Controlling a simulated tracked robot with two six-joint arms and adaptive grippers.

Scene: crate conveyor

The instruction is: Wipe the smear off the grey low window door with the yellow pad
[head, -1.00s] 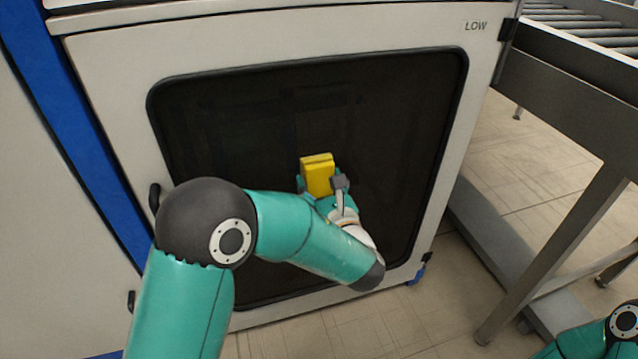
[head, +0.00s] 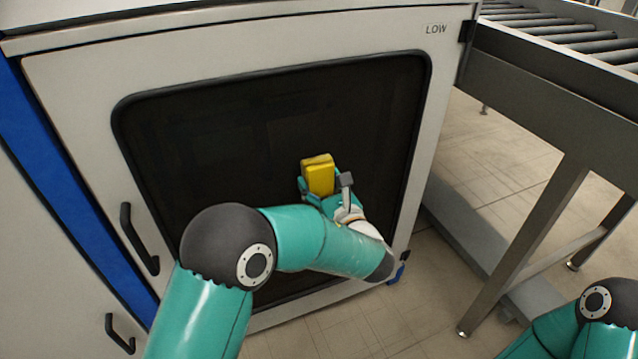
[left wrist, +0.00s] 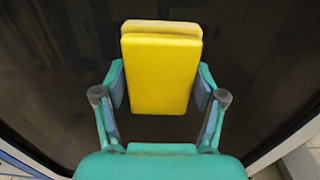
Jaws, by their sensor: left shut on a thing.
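The yellow pad (head: 318,176) is held in front of the dark window of the grey low door (head: 75,95), which is labelled LOW and looks closed. My left gripper (head: 322,186) is shut on the pad. In the left wrist view the pad (left wrist: 161,70) stands between the two fingers of the left gripper (left wrist: 161,88), its far edge towards the dark pane. I cannot tell whether the pad touches the pane. No smear can be made out on the visible glass; my left arm hides the lower part. My right gripper is out of view; only part of that arm shows.
A black handle (head: 138,240) sticks out at the door's left side, beside a blue post (head: 55,165). A roller conveyor (head: 560,30) on grey metal legs (head: 525,245) stands at the right. Tiled floor lies open between door and conveyor legs.

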